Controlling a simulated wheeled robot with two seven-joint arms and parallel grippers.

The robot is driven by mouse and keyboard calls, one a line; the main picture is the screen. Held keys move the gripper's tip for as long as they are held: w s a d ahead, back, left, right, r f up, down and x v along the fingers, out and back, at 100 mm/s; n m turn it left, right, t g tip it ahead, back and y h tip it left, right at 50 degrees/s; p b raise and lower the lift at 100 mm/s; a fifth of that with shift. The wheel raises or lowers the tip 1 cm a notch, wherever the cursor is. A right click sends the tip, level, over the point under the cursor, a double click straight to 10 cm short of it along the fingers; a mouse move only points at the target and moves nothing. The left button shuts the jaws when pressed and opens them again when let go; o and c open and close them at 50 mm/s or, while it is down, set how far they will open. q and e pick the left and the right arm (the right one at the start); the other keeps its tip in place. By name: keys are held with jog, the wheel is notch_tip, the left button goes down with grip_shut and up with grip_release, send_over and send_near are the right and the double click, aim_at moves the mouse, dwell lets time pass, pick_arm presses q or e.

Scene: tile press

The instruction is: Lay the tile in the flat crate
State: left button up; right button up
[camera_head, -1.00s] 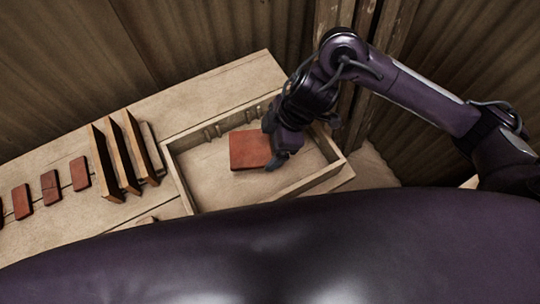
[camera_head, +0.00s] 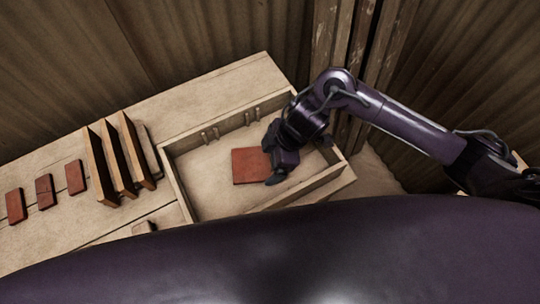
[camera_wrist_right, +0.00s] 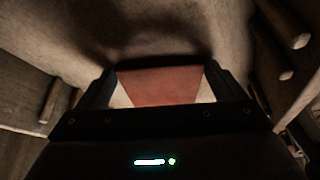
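The tile (camera_head: 251,167) is flat, square and reddish. It is level inside the flat crate (camera_head: 182,197), a shallow wooden box, near the middle. Whether it touches the floor is hard to tell. My right gripper (camera_head: 272,164) reaches in from the right, its fingers at the tile's right end. In the right wrist view, the tile (camera_wrist_right: 160,85) spans the space between both fingertips, and the gripper looks shut on it. The fingers hide part of the tile's right edge. My left gripper is not in view.
Upright wooden boards (camera_head: 120,160) stand left of the crate. Smaller red tiles (camera_head: 45,191) lie in a row on the wooden bench (camera_head: 70,225). Short pegs (camera_head: 210,133) line the crate's back wall. Crate floor is free around the tile. A corrugated wall (camera_head: 150,50) rises behind.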

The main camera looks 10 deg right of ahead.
jog(key=shift+o, duration=0.9)
jog(key=shift+r, duration=0.2)
jog(key=p+v, duration=0.1)
jog(key=v, duration=1)
jog(key=shift+d+r, duration=0.15)
jog(key=shift+r, duration=0.25)
